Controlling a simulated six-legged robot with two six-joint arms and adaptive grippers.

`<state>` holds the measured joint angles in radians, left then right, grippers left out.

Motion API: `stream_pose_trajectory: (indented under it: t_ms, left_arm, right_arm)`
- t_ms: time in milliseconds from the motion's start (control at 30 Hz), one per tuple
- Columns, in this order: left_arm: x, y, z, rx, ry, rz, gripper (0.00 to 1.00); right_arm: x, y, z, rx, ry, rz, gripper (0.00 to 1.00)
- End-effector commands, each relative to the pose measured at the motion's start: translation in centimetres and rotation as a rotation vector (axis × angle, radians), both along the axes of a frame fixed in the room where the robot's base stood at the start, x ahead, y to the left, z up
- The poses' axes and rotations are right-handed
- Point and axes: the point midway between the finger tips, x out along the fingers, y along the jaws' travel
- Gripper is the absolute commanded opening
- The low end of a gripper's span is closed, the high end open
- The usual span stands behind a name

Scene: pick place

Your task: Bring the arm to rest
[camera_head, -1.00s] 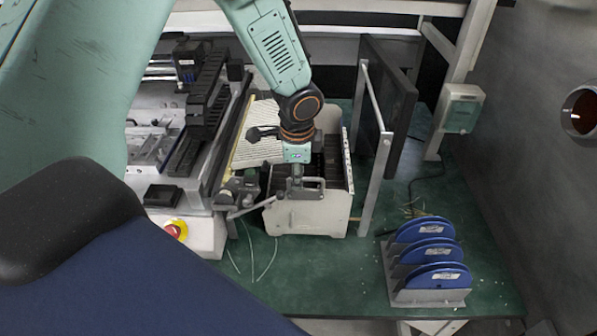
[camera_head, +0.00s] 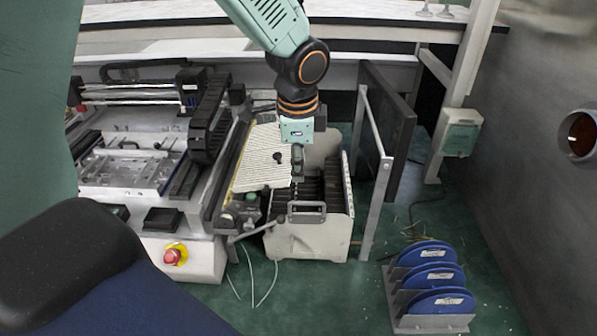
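My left arm comes down from the top of the head view, mint green with a black and orange wrist. Its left gripper (camera_head: 297,165) hangs over the white slotted bin (camera_head: 305,238), above the bin's dark inner slots and behind its front handle. The gripper is small and seen end-on, so I cannot tell whether its fingers are open or shut. I see nothing clearly held in it. My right gripper is not in view.
A machine with a rail (camera_head: 205,125) and a red button (camera_head: 173,255) stands left of the bin. A grey frame (camera_head: 375,200) stands right of it. Blue discs (camera_head: 432,278) sit in a rack at the lower right.

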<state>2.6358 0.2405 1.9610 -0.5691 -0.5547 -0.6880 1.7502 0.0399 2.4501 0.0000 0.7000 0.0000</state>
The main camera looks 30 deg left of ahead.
Motion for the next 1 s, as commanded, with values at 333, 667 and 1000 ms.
stream_pose_trajectory:
  t_ms: [333,667,1000]
  left_arm:
    - [-0.1,0.0,0.3,0.0,0.001,-0.001,0.32]
    - [-0.5,-0.5,-0.9,-0.014,0.01,0.014,0.32]
    - [-9.5,-6.7,-16.7,-0.22,0.101,0.389,0.32]
  right_arm:
    - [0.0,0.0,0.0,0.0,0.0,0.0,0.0]
    - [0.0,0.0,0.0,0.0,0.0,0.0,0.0]
    - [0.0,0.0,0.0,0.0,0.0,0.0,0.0]
